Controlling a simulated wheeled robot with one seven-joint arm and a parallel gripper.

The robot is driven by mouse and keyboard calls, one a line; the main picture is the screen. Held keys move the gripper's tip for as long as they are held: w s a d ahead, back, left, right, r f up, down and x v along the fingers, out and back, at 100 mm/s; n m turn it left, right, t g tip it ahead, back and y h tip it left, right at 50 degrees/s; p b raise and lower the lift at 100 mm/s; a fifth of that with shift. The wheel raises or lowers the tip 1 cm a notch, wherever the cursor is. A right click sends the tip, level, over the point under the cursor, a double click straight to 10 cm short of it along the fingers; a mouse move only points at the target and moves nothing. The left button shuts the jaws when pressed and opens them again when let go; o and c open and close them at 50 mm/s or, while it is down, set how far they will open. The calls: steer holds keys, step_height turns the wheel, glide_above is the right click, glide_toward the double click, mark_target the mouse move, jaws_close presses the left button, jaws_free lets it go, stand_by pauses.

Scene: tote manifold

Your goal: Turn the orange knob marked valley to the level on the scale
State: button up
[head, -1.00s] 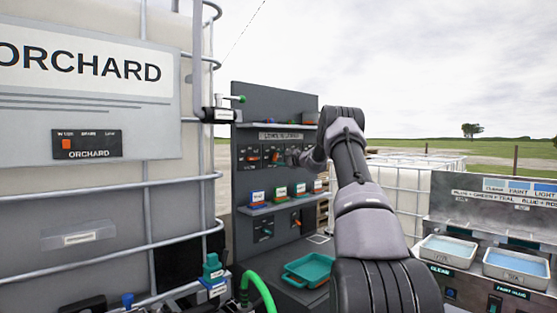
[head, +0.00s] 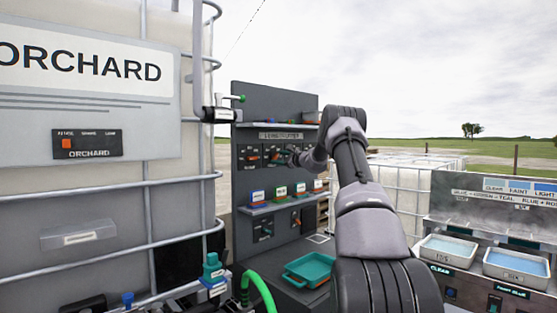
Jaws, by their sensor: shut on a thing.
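A dark upright panel (head: 243,184) stands in the middle of the head view, with a row of small orange knobs under a label strip. One orange knob (head: 253,157) is at the left of the row and another orange knob (head: 274,156) is to its right. Their labels and scales are too small to read, so I cannot tell which is marked valley. My gripper (head: 288,157) is at the right part of this row, close against the panel. It is small and partly hidden by my arm. It is shut on what appears to be a knob there.
A teal tray (head: 308,268) lies on the dark bench below. A caged white tank marked ORCHARD (head: 88,208) stands close at left. Steaming trays stand at right.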

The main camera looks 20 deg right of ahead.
steer(key=shift+f, duration=0.2)
steer(key=o, duration=1.4)
steer(key=shift+r, duration=0.15)
steer(key=shift+c, duration=0.2)
steer(key=v, duration=1.1)
